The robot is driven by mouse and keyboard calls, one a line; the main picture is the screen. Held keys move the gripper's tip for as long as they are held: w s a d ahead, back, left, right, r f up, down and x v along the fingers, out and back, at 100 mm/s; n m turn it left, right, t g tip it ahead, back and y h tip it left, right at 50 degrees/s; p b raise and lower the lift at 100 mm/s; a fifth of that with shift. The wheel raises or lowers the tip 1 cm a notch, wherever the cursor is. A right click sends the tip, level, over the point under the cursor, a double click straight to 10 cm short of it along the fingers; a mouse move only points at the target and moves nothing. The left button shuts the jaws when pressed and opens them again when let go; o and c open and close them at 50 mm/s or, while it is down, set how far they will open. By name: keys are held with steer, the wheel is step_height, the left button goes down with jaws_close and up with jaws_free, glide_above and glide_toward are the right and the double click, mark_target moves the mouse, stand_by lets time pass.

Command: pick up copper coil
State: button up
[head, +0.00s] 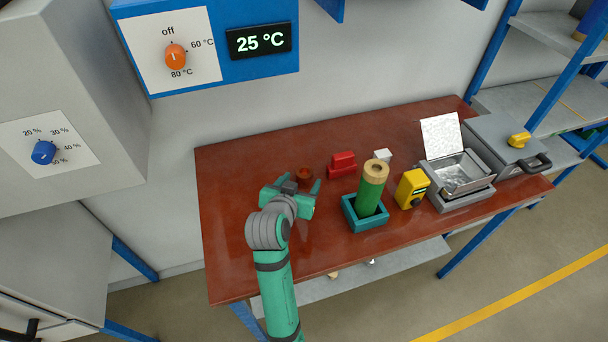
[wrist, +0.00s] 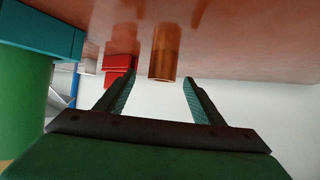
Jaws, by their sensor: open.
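The copper coil (head: 304,174) is a small brown-orange cylinder standing on the red-brown table (head: 235,235). In the wrist view, where the table appears at the top, the coil (wrist: 164,52) lies just beyond my fingertips and between their lines. My gripper (head: 292,187) is open and empty, low over the table on the near side of the coil. Both fingers show in the wrist view (wrist: 160,84), spread wider than the coil, with a gap to it. In the head view my gripper partly crowds the coil's near side.
Right of the coil are a red block (head: 342,165), a green cylinder with a tan top (head: 370,192) in a teal square holder (head: 352,222), a yellow device (head: 411,188) and an open metal box (head: 460,178). The table left of my gripper is clear.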

mark_target(302, 177)
steer(key=shift+x, duration=3.05)
steer(key=shift+w+a, duration=0.2)
steer(key=shift+a, duration=0.05)
steer(key=c, duration=1.2)
